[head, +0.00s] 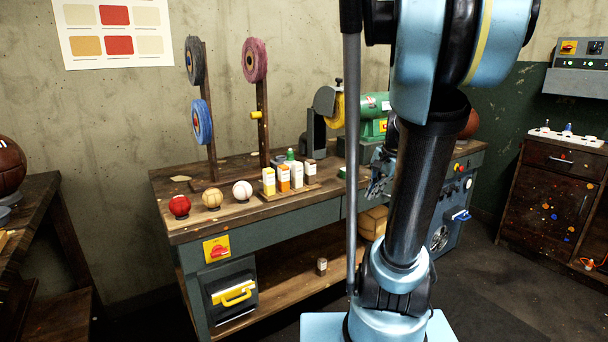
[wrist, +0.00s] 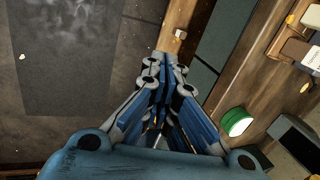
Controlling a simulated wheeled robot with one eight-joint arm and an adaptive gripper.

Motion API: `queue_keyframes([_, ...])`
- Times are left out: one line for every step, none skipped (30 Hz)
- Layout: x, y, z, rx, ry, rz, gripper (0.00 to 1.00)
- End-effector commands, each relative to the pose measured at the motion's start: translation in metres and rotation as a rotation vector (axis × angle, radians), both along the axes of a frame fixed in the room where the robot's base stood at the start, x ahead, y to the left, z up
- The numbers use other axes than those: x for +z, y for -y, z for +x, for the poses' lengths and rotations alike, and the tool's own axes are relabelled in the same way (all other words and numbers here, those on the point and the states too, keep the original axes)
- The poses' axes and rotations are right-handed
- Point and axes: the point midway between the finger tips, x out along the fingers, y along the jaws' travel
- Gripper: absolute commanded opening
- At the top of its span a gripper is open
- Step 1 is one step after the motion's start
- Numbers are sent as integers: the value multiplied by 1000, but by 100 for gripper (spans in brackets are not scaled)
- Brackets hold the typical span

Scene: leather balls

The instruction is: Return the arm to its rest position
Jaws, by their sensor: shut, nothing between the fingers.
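My gripper (head: 378,178) shows in the head view just left of my black arm link, in front of the workbench (head: 215,228); part of it is hidden behind the link. In the wrist view my gripper (wrist: 167,65) has its blue and grey fingers drawn together, with nothing between them. It points down beside the bench's front edge. My blue and black arm stands upright in the right half of the head view and hides part of the bench.
On the bench are a red ball (head: 179,205), a tan ball (head: 212,199), a white ball (head: 243,190), several bottles (head: 283,178) and a green grinder (head: 373,112). A green-topped item (wrist: 236,122) lies near the gripper. Open floor (wrist: 75,60) shows at left in the wrist view.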

Motion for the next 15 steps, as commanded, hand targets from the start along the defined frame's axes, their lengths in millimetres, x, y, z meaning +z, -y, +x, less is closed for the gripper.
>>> queue_keyframes([-4, -8, -15, 53, 3, -24, 0])
queue_keyframes([-6, -11, -22, 85, 6, -40, 0])
queue_keyframes([-9, -14, -32, 128, 9, -61, 0])
queue_keyframes([-12, -17, -39, 161, 11, -75, 0])
queue_keyframes([-14, -20, -47, 192, 13, -91, 0])
queue_keyframes([-17, -23, -56, 236, 17, -111, 0])
queue_keyframes([-20, -25, -64, 268, 19, -126, 0])
queue_keyframes([-23, -27, -71, 300, 20, -142, 0])
queue_keyframes([-28, -29, -80, 344, 23, -161, 0])
queue_keyframes([-31, -31, -87, 377, 25, -176, 0])
queue_keyframes([-34, -32, -94, 409, 26, -191, 0])
queue_keyframes([-39, -34, -103, 453, 29, -210, 0])
queue_keyframes([-43, -35, -110, 485, 31, -225, 0])
queue_keyframes([-46, -36, -116, 517, 32, -240, 0])
queue_keyframes([-51, -37, -125, 561, 34, -259, 0])
